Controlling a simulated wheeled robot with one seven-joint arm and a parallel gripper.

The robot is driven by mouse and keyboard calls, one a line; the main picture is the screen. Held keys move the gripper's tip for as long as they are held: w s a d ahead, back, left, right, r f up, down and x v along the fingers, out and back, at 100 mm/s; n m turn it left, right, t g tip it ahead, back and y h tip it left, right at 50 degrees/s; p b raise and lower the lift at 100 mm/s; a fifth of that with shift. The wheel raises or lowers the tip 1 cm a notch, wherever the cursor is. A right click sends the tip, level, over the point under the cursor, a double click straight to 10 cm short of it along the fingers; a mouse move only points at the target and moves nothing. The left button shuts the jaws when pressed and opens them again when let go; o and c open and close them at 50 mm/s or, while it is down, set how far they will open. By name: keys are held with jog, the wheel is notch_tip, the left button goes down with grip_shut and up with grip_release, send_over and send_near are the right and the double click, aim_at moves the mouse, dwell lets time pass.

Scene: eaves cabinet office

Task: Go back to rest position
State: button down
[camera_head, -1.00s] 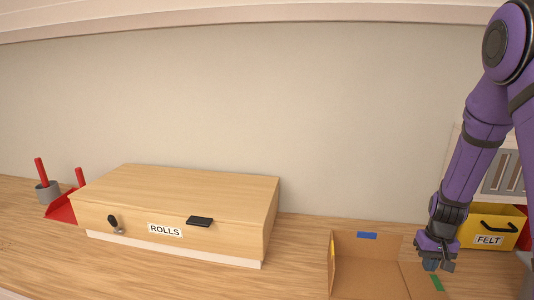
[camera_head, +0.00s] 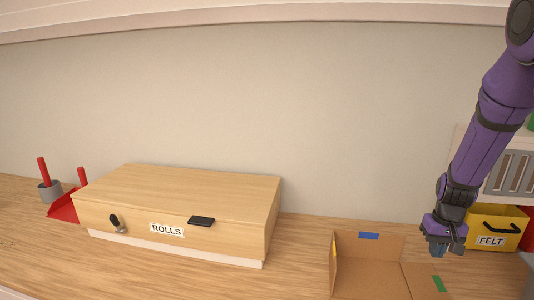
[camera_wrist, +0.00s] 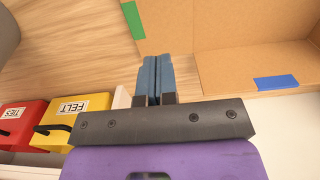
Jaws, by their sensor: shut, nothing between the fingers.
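My gripper (camera_head: 438,249) is at the lower right of the head view, fingers pointing down, beside the right edge of an open cardboard box (camera_head: 370,270). In the wrist view my gripper (camera_wrist: 154,72) has its two blue fingers together with nothing between them. The cardboard box also shows in the wrist view (camera_wrist: 230,62), with a blue tape piece (camera_wrist: 277,83) and a green tape piece (camera_wrist: 139,20) on it.
A wooden cabinet labelled ROLLS (camera_head: 185,195) stands left of centre. A yellow FELT bin (camera_head: 497,225) is behind my gripper at right; a red TIES bin (camera_wrist: 18,122) is beside it. A red dustpan (camera_head: 64,209) and grey pot (camera_head: 50,191) are far left.

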jog(key=s+a+r+t, duration=0.1)
jog(key=s+a+r, duration=0.2)
jog(key=r, duration=0.3)
jog(key=s+a+r+n+t, duration=0.1)
jog(key=s+a+r, duration=0.15)
jog(key=r, duration=0.35)
jog(key=s+a+r+t, duration=0.1)
jog(key=s+a+r, duration=0.1)
jog(key=a+r, duration=0.35)
jog(key=s+a+r+t, duration=0.1)
jog(key=s+a+r, duration=0.1)
jog(key=s+r, duration=0.3)
jog(key=s+a+r+n+t, duration=0.1)
jog(key=s+r, duration=0.4)
jog(key=s, duration=0.6)
jog(key=shift+s+a, duration=0.3)
jog(key=shift+a, duration=0.1)
